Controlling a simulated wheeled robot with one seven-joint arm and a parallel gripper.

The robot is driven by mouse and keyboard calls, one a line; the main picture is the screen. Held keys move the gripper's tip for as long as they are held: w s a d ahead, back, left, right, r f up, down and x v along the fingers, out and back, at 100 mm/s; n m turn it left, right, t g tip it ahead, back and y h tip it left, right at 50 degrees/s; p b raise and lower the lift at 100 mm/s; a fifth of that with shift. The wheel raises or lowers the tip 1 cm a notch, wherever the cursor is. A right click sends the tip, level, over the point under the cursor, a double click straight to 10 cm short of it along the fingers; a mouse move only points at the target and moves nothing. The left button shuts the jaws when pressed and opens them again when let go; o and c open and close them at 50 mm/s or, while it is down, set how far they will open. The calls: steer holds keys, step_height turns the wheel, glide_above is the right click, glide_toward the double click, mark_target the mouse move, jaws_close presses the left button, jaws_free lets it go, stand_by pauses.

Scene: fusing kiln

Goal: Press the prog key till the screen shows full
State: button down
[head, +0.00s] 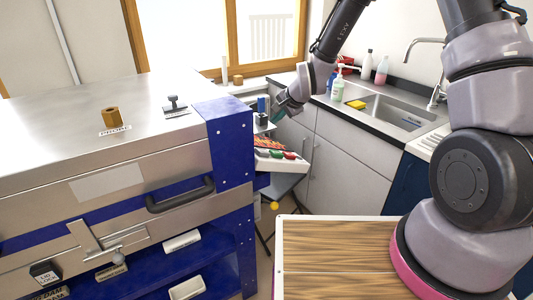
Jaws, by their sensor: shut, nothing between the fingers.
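A control box (276,164) with a pale sloped face sits at the right side of the kiln (180,160). Its face carries small green and red keys (277,154). An orange-red patch (268,142) above the keys may be the screen; its text is too small to read. I cannot tell which key is prog. My gripper (277,117) is shut and empty, pointing down and left, above and behind the box as seen here. It appears apart from the keys.
The kiln's lid handle (181,194) sticks out in front. A brown hex block (111,117) and a dark stamp-like item (175,103) stand on the lid. A counter with a sink (398,112) and bottles (381,70) is behind. Floor shows between kiln and cabinets.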

mark_target(266, 152)
steer(key=shift+s+a+f, duration=0.35)
steer(key=shift+a+f, duration=0.15)
steer(key=shift+f, duration=0.8)
steer(key=shift+s+a+f, duration=0.35)
steer(key=shift+a+f, duration=0.2)
steer(key=shift+f, duration=0.8)
steer(key=shift+s+a+f, duration=0.35)
steer(key=shift+a+f, duration=0.15)
steer(key=shift+f, duration=0.8)
steer(key=shift+s+a+f, duration=0.1)
steer(key=shift+a+f, duration=0.05)
steer(key=shift+f, duration=0.25)
steer(key=shift+s+a+f, duration=0.1)
steer(key=shift+a+f, duration=0.1)
steer(key=shift+f, duration=0.25)
steer(key=shift+r, duration=0.1)
steer(key=shift+w+d+r, duration=0.2)
steer(key=shift+d+r, duration=0.15)
steer(key=shift+r, duration=0.4)
steer(key=shift+s+a+f, duration=0.1)
steer(key=shift+a+f, duration=0.1)
steer(key=shift+f, duration=0.15)
